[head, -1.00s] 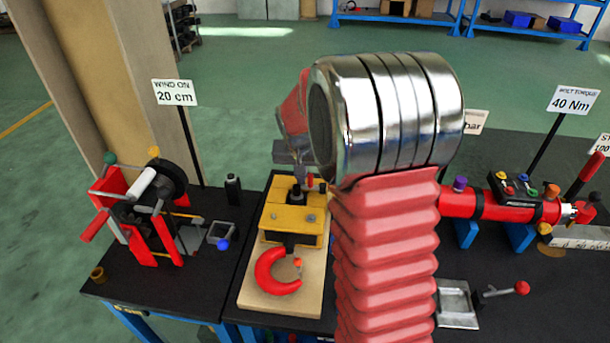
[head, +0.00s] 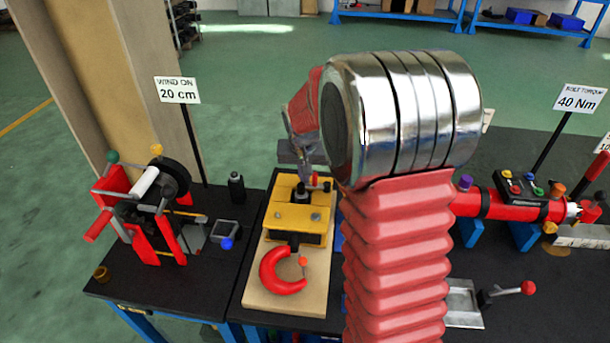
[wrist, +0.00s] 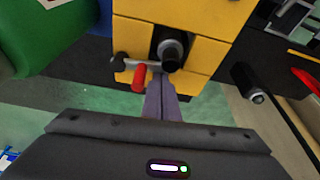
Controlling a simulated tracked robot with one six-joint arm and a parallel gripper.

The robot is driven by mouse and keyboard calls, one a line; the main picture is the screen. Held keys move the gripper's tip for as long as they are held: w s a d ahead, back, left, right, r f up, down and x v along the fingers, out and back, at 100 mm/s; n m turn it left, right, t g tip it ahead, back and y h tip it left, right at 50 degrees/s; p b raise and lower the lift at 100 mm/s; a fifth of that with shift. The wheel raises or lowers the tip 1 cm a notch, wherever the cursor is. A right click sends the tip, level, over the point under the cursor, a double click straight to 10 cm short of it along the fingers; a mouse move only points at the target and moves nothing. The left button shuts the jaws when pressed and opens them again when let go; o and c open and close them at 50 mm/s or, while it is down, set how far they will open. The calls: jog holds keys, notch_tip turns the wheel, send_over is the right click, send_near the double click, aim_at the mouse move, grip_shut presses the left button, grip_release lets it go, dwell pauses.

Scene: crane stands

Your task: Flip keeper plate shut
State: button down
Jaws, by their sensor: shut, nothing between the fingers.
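A yellow block (head: 312,216) stands on a pale wooden board (head: 262,291), with a red hook (head: 270,276) in front of it. In the wrist view, the yellow block (wrist: 202,52) has a slot with a dark round shaft (wrist: 171,52) in it. A small grey keeper plate (wrist: 125,61) with a red knob (wrist: 139,79) lies left of the shaft. My gripper (wrist: 156,80) is shut and empty, its fingertips close to the knob and the shaft. I cannot tell if they touch. In the head view, my gripper (head: 304,177) is above the block's rear part.
A winding drum with red supports (head: 168,240) stands on the left bench. A red cylinder tool (head: 495,203) lies on blue cradles at the right. A dark bottle (head: 236,188) stands left of the block. My arm hides the bench middle in the head view.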

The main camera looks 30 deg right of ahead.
jog(key=w, duration=0.1)
jog(key=w+d, duration=0.1)
jog(key=shift+w+d, duration=0.3)
jog(key=shift+w, duration=0.1)
jog(key=shift+w+r, duration=0.2)
jog(key=shift+r, duration=0.1)
jog(key=v, duration=0.9)
jog(key=shift+s+r, duration=0.2)
jog(key=shift+r, duration=0.1)
jog(key=s+a+r+n, duration=0.1)
jog(key=s+a+n, duration=0.1)
jog(key=s+a, duration=0.3)
jog(key=s+a+r+n+t+y, duration=0.1)
jog(key=s+a, duration=0.5)
jog(key=s, duration=0.7)
jog(key=s+a+r+n+t, duration=0.1)
jog(key=s+a+r+n, duration=0.1)
jog(key=s+a, duration=0.3)
jog(key=shift+s+a+n+y, duration=0.3)
jog(key=shift+s+n+y, duration=0.15)
jog(key=shift+s, duration=1.95)
